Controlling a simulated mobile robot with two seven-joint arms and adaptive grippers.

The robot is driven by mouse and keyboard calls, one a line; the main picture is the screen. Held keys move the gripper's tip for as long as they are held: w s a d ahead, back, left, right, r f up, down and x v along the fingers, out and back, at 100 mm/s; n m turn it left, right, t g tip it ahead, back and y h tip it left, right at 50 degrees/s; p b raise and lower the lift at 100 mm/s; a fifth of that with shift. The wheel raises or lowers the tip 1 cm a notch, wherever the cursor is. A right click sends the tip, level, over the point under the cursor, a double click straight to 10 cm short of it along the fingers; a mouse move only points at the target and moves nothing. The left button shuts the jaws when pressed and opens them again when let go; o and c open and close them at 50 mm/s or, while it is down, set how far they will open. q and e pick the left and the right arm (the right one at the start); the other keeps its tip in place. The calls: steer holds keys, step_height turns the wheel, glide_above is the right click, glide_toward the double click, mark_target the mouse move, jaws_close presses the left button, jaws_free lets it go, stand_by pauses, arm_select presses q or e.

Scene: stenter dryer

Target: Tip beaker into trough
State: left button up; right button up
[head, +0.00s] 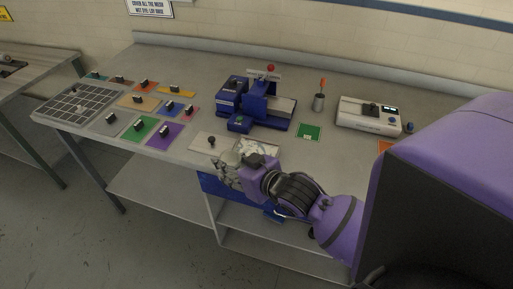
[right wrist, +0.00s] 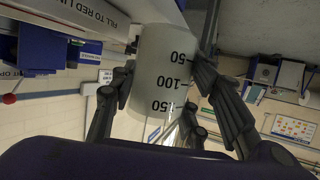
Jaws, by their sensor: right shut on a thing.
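My right gripper (head: 238,158) is at the front edge of the bench in the head view, just in front of the blue machine. In the right wrist view, its fingers (right wrist: 163,78) are shut around a pale translucent beaker (right wrist: 160,65) with black marks 50, 100 and 150. In the head view the beaker is hard to make out at the gripper. Its contents and exact tilt cannot be told. A strip reading "fill to red line" (right wrist: 85,14) shows beside the beaker in the wrist view. The trough itself is not clear; the blue machine (head: 258,103) stands behind the gripper. My left gripper is not in view.
Several coloured cards (head: 143,127) with small black-and-white pieces and a gridded tray (head: 77,104) lie on the left. A cup with an orange-handled tool (head: 319,102), a green card (head: 308,131) and a white instrument (head: 369,116) stand right of the machine.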

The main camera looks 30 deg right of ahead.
stand_by(0.3)
steer(key=shift+r, duration=2.55)
